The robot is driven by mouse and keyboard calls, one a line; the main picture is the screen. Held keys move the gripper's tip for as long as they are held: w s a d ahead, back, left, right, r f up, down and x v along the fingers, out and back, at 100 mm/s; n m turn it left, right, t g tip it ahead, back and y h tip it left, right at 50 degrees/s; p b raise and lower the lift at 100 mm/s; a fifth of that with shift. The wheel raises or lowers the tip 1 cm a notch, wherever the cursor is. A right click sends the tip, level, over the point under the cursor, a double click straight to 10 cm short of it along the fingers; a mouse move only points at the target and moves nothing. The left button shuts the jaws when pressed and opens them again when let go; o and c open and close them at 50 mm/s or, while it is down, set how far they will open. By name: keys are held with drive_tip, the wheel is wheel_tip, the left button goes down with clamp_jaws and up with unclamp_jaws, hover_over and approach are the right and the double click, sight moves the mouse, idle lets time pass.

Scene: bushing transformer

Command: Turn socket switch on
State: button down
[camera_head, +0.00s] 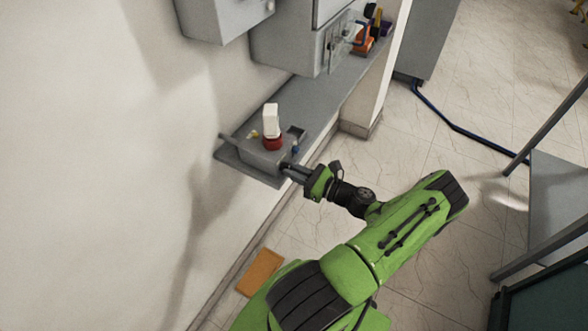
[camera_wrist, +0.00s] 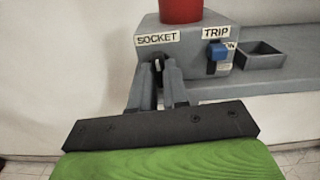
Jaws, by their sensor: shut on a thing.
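In the wrist view, the socket switch (camera_wrist: 158,64) is a small dark piece under the "SOCKET" label on the front of a grey box (camera_wrist: 192,66). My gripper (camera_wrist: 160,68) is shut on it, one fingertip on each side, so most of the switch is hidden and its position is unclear. In the head view, my gripper (camera_head: 285,167) is at the front of the same grey box (camera_head: 258,159), which sits on a grey wall shelf. The switch itself cannot be made out there.
A blue switch (camera_wrist: 217,53) under the "TRIP" label is just right of my fingers. A red cylinder (camera_wrist: 180,10) stands on the box, with a white block (camera_head: 271,120) above it. A small tray (camera_wrist: 282,60) is at right. Grey cabinets (camera_head: 290,45) hang above the shelf.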

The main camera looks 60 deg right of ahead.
drive_tip(key=shift+f+m, duration=0.1)
drive_tip(key=shift+m, duration=0.4)
drive_tip(key=c, duration=1.1)
unclamp_jaws()
drive_tip(key=s, duration=0.5)
drive_tip(key=s+d, duration=0.1)
drive_tip(key=s, duration=0.9)
drive_tip(key=shift+s+d, duration=0.2)
drive_tip(key=shift+s, duration=0.2)
drive_tip(key=shift+w, duration=0.15)
